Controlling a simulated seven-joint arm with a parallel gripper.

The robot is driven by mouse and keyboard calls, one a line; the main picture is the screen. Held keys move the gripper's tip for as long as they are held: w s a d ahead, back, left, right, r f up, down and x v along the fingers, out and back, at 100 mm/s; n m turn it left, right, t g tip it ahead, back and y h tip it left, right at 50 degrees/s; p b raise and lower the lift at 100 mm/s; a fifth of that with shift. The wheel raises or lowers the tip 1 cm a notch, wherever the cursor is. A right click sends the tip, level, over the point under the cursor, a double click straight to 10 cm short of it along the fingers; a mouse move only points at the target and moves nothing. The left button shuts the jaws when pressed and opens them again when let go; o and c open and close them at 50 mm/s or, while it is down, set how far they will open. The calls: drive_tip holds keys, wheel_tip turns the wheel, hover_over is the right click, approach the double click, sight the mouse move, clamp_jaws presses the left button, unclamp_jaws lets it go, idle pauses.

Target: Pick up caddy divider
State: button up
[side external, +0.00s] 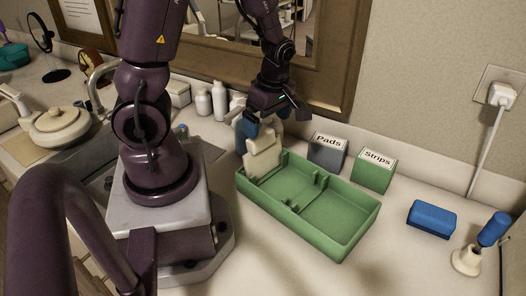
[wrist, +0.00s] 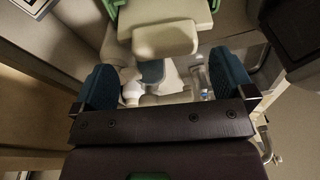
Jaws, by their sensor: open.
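The caddy divider, a cream plate with a narrower top tab (side external: 263,152), stands tilted in the left end of the green caddy (side external: 345,241). Its lower part is hidden by the caddy wall. My gripper (side external: 260,128) is open at the divider's top, with a blue fingertip beside it. In the wrist view, the cream tab (wrist: 165,38) shows ahead of my gripper (wrist: 164,86), between the lines of its two blue pads. Gaps show on both sides of the tab. I cannot tell how deep the tab sits between the pads.
A grey "Pads" box (side external: 326,154) and a green "Strips" box (side external: 373,174) stand behind the caddy. White bottles (side external: 219,101) stand left of my gripper by the wall. A blue block (side external: 432,219) and a blue-handled item (side external: 492,230) are at the right. Counter between is clear.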

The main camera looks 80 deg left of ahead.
sight(264, 135)
drive_tip(key=f, duration=0.3)
drive_tip(key=s+f, duration=0.1)
drive_tip(key=f, duration=0.1)
drive_tip(key=shift+a+f, duration=0.1)
drive_tip(key=shift+a, duration=0.15)
drive_tip(key=c, duration=0.8)
drive_tip(key=shift+o, duration=0.2)
drive_tip(key=shift+w, duration=0.1)
